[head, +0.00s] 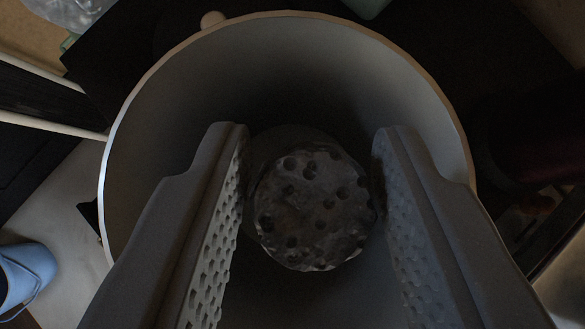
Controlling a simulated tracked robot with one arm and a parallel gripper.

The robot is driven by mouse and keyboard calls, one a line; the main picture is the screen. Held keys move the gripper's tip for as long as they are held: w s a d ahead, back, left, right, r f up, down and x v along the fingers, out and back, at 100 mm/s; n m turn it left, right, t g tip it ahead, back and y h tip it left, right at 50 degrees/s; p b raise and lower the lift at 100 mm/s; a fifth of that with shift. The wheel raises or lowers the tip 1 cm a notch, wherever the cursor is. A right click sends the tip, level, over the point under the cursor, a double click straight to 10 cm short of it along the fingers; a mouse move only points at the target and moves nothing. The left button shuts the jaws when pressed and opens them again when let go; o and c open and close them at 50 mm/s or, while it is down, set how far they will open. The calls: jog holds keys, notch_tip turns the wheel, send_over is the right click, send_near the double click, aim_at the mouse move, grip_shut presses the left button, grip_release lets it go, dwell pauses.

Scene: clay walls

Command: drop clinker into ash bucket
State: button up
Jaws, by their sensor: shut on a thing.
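The clinker (314,210) is a dark grey, roundish lump with pitted holes, in the middle of the head view. My gripper (310,150) is shut on it, with one perforated finger on each side. Behind and around it is the ash bucket (455,130), a wide grey round vessel with a pale rim, seen from above. The clinker and fingertips appear within the rim's outline. I cannot tell how high they are above the bucket's floor, which is dark and partly hidden by the clinker and fingers.
A blue object (28,268) stands at the lower left on a pale surface (65,215). A clear, shiny item (70,12) is at the top left. A small pale knob (212,19) shows just beyond the rim. The right side is dark and cluttered.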

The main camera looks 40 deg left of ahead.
jog(key=shift+d+f+b, duration=0.2)
jog(key=shift+f+b, duration=0.15)
jog(key=shift+f, duration=0.85)
jog(key=shift+d+f+b, duration=0.15)
jog(key=shift+f+b, duration=0.15)
jog(key=shift+f, duration=0.85)
jog(key=o, duration=1.1)
jog(key=v, duration=1.4)
jog(key=shift+p, duration=0.3)
jog(key=shift+f, duration=0.1)
